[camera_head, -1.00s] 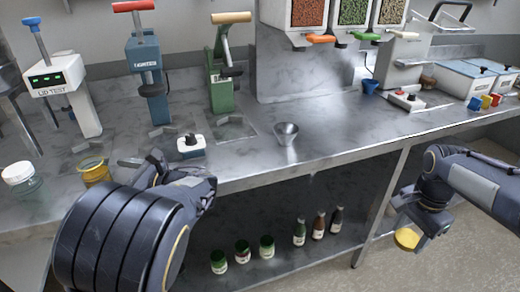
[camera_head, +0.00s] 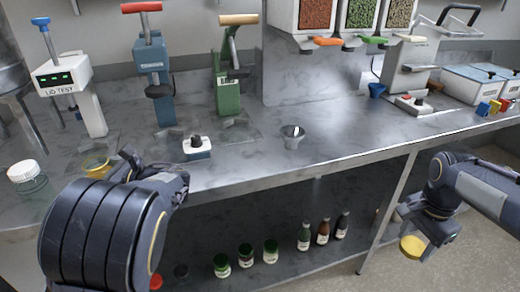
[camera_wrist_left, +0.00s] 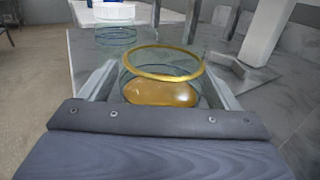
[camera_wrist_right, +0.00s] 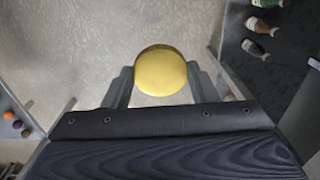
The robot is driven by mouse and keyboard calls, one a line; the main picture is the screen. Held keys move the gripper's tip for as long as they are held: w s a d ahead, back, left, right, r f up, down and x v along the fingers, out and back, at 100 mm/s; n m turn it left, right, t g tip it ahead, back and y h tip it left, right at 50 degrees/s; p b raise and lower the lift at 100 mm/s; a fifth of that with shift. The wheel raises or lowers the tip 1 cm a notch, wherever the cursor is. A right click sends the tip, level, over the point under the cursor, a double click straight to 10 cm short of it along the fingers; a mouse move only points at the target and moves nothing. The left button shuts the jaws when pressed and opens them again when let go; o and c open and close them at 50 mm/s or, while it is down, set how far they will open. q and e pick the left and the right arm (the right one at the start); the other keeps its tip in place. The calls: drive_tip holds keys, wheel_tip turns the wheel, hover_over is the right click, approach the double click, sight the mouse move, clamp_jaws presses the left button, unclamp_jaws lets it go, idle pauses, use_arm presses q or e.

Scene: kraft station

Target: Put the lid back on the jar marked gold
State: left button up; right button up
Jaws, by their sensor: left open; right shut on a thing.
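The open jar with a gold rim (camera_wrist_left: 150,62) stands on the bench between the spread fingers of my left gripper (camera_wrist_left: 160,95); amber contents show inside. In the head view this jar (camera_head: 97,166) is partly hidden by my left arm. The gold lid (camera_wrist_right: 160,73) is held in my right gripper (camera_wrist_right: 160,90), shut on it. In the head view the lid (camera_head: 413,246) is in front of the bench, low at the right, well away from the jar.
A white-lidded jar (camera_head: 27,178) stands left of the gold-rimmed jar. The lid tester (camera_head: 65,80), two lever presses, a control box (camera_head: 197,148) and a metal funnel (camera_head: 292,136) stand on the bench. Bottles and small jars line the shelf below.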

sight(86, 158)
use_arm(q)
drive_tip(key=c, duration=1.3)
drive_tip(key=shift+r, duration=0.15)
